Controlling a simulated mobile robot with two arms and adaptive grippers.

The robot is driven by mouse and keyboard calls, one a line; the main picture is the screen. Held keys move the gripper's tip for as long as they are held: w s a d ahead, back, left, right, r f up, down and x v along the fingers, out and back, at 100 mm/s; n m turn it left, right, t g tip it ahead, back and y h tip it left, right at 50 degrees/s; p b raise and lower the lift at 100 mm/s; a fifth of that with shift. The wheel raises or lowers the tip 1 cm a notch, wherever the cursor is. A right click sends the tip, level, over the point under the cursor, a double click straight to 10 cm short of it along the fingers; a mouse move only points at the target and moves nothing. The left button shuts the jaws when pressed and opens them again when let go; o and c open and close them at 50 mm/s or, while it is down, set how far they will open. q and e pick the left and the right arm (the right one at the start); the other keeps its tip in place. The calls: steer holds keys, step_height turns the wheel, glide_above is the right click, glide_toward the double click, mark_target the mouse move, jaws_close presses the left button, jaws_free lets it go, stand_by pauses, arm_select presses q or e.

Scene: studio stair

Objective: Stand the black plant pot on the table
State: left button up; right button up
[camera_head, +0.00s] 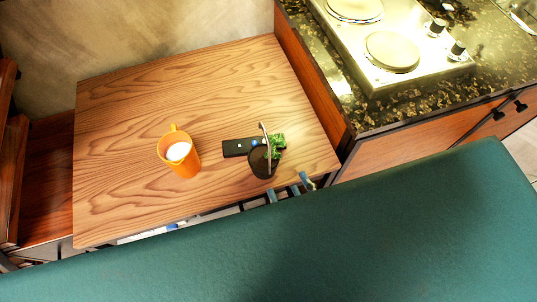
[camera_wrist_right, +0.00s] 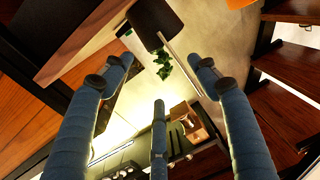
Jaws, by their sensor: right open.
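The black plant pot (camera_head: 259,164) lies tipped near the front right of the wooden table (camera_head: 130,130), with its green plant (camera_head: 278,142) pointing to the right. A thin pale strip crosses the pot's mouth. In the right wrist view the pot (camera_wrist_right: 157,18) is at the top, its plant (camera_wrist_right: 162,66) beyond my fingertips. My right gripper (camera_head: 289,187) is at the table's front edge, just below the pot in the head view. Its blue-grey fingers are spread in the wrist view (camera_wrist_right: 160,75), with nothing between them. My left gripper is not in view.
An orange mug (camera_head: 184,165) with white contents stands left of the pot. A black remote-like slab (camera_head: 234,148) lies beside the pot. A teal bench (camera_head: 330,235) runs along the front. A counter with a hob (camera_head: 391,51) is at the right. The table's left half is clear.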

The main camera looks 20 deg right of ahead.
mark_target(279, 160)
steer(key=w, duration=0.4)
steer(key=shift+w+a, duration=0.2)
steer(key=shift+w, duration=0.15)
steer(key=shift+w+f+b, duration=0.15)
steer(key=shift+w+b, duration=0.15)
steer(key=shift+b, duration=0.2)
steer(key=w+b, duration=0.1)
steer(key=w, duration=0.2)
steer(key=shift+w+f, duration=0.1)
steer(key=shift+w, duration=0.7)
steer(key=c, duration=1.3)
steer(key=shift+c, duration=0.7)
